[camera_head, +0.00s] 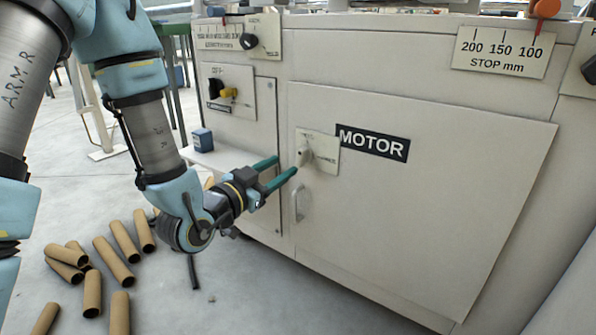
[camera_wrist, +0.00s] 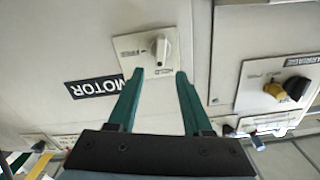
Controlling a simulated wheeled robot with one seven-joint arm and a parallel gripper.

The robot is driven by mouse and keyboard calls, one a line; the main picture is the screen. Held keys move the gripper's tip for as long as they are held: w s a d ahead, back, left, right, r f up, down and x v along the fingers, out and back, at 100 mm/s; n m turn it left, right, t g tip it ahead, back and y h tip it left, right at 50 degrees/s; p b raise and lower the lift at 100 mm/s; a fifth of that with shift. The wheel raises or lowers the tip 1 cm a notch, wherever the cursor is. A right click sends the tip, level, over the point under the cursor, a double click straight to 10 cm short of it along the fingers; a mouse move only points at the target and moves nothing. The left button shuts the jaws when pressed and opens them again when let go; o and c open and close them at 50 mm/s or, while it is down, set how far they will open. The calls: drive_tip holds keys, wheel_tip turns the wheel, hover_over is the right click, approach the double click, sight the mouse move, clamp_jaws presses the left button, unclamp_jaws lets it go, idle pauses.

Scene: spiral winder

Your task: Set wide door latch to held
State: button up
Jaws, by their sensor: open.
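The wide door (camera_head: 420,190), marked MOTOR, is a white panel on the machine's front and looks closed. Its latch is a pale knob (camera_head: 306,152) on a small label plate (camera_head: 325,150) at the door's upper left. In the wrist view the latch knob (camera_wrist: 160,46) stands beyond the fingertips, with printed words around it that are hard to read. My gripper (camera_head: 287,166) has green fingers, open and empty, pointing at the knob from the left. In the wrist view my gripper (camera_wrist: 154,74) has its fingertips either side of the knob's line, apparently short of it.
A narrower panel with a yellow and a black knob (camera_head: 228,93) is left of the door. A door handle (camera_head: 298,204) sits below the latch. A blue box (camera_head: 202,139) rests on a ledge. Several cardboard tubes (camera_head: 112,260) lie on the floor at left.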

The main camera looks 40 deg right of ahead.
sight(299, 155)
drive_tip(key=shift+b+x, duration=1.7)
drive_tip(key=shift+x, duration=1.95)
clamp_jaws()
